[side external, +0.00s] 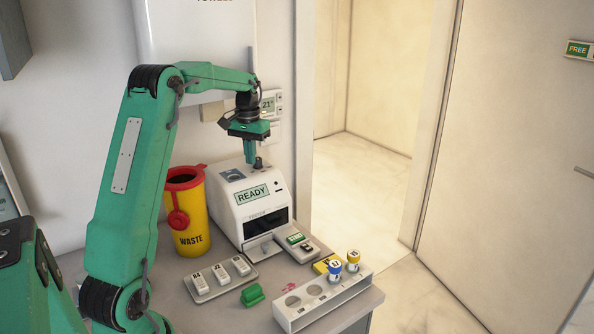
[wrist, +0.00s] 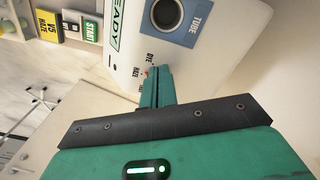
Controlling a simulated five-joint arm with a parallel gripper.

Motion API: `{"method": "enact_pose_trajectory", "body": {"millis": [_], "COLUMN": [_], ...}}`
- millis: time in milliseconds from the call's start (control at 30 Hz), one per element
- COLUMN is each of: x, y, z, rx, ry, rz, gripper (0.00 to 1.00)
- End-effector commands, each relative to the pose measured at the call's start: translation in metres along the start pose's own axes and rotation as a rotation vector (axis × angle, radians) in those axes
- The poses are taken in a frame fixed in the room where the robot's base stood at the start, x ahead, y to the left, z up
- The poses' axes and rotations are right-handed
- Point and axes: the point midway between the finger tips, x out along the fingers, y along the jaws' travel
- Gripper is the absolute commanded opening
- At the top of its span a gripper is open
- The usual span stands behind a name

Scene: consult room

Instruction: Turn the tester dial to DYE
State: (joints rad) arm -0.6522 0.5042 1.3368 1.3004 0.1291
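The tester (side external: 254,208) is a white box with a READY screen, standing on the counter. Its small dial (side external: 258,163) is on the top, at the back right. My gripper (side external: 251,163) points down right at the dial, its green fingers touching or nearly touching it. In the wrist view my gripper (wrist: 158,70) reaches onto the tester's white top (wrist: 207,62) beside the DYE and HAZE labels. The fingers hide most of the dial, with only a small reddish bit showing. Which label it points at, and the gap between the fingers, cannot be made out.
A yellow WASTE bin (side external: 190,215) with a red lid stands left of the tester. In front are a tray (side external: 226,286) of white cartridges, a green block (side external: 252,295), and a white rack (side external: 300,320) with capped vials. A START button (side external: 296,238) sits at the tester's right.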

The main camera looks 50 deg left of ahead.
Motion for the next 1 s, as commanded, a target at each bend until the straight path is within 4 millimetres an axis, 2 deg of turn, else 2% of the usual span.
{"method": "enact_pose_trajectory", "body": {"millis": [567,1000], "x": [-0.004,-0.038], "y": [-0.003,-0.003], "z": [0.006,0.006], "rx": [-0.001,-0.001], "ry": [0.002,0.002], "rz": [0.0,0.0], "gripper": [0.0,0.0]}}
